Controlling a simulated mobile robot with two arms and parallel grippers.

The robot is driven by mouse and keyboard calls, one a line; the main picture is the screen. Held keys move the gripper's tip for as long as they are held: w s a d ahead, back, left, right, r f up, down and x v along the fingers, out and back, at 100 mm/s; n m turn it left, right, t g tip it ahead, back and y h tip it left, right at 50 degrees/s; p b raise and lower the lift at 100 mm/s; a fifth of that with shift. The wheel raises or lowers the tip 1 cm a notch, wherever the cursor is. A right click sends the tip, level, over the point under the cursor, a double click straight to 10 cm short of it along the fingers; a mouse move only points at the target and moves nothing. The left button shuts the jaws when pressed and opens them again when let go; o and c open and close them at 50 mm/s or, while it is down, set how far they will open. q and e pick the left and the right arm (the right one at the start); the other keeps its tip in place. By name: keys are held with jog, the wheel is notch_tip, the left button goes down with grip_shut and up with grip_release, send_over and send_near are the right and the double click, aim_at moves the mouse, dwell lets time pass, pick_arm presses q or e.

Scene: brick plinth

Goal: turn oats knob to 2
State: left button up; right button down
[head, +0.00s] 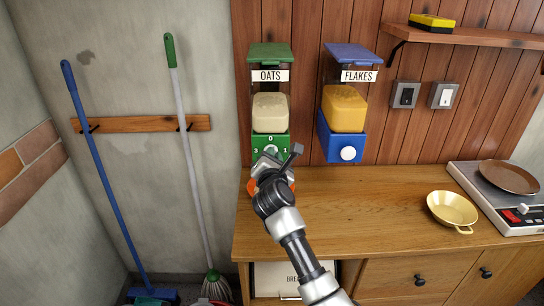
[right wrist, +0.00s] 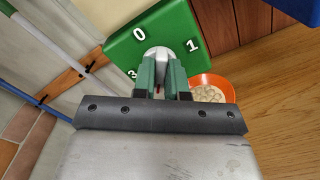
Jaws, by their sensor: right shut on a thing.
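The oats dispenser (head: 270,92) hangs on the wood wall, with a green lid, a pale fill and a green base. The green base also shows in the right wrist view (right wrist: 118,48), marked 0, 1 and 3; the 2 is hidden. My right gripper (head: 270,158) is at the front of the base. In the right wrist view its two green-padded fingers are shut on the light grey oats knob (right wrist: 159,55), one on each side. A small red spot shows between the fingers; I cannot tell which number the knob points to. My left gripper is out of view.
An orange bowl (right wrist: 208,80) with pale contents stands on the wooden counter (head: 375,205) below the oats dispenser. The flakes dispenser (head: 345,108) hangs to the right.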

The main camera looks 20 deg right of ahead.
jog(key=shift+a+n+p, duration=0.1)
jog(key=shift+n+p, duration=3.2)
jog(key=shift+n, duration=0.3)
jog(key=c, duration=1.2)
grip_release()
jog(key=shift+o, duration=0.2)
jog(key=v, duration=1.1)
jog(key=shift+b, duration=0.3)
